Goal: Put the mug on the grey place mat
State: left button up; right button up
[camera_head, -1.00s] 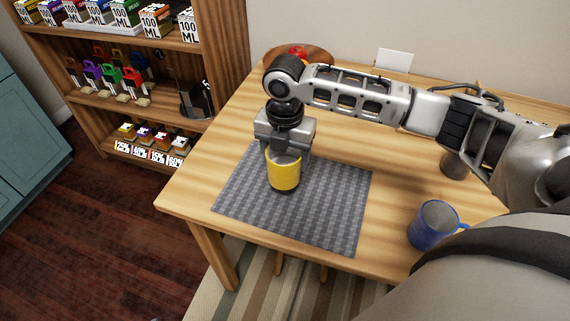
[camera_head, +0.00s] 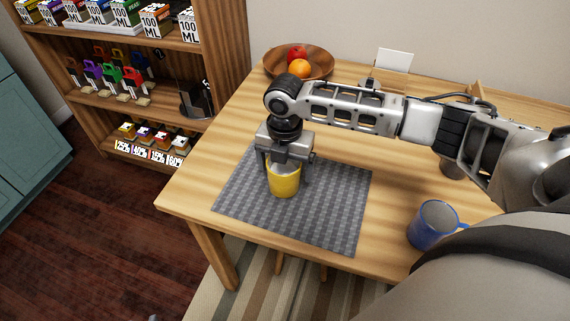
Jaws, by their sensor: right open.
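A yellow mug (camera_head: 285,184) stands upright on the grey checked place mat (camera_head: 325,210), toward its back left part. My right gripper (camera_head: 288,178) points down at the mug, with its open fingers on either side of the rim. Whether the fingers touch the mug cannot be told. A blue mug (camera_head: 432,226) stands on the table to the right of the mat. My left gripper is not in view.
A wooden bowl (camera_head: 271,66) with a red and an orange fruit is at the back of the wooden table (camera_head: 205,160). A metal cup (camera_head: 452,166) stands behind the blue mug. A filled shelf (camera_head: 222,60) stands at the left.

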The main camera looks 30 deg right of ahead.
notch_tip(320, 180, up, 12)
jog(key=shift+r, duration=0.2)
dwell(0.7)
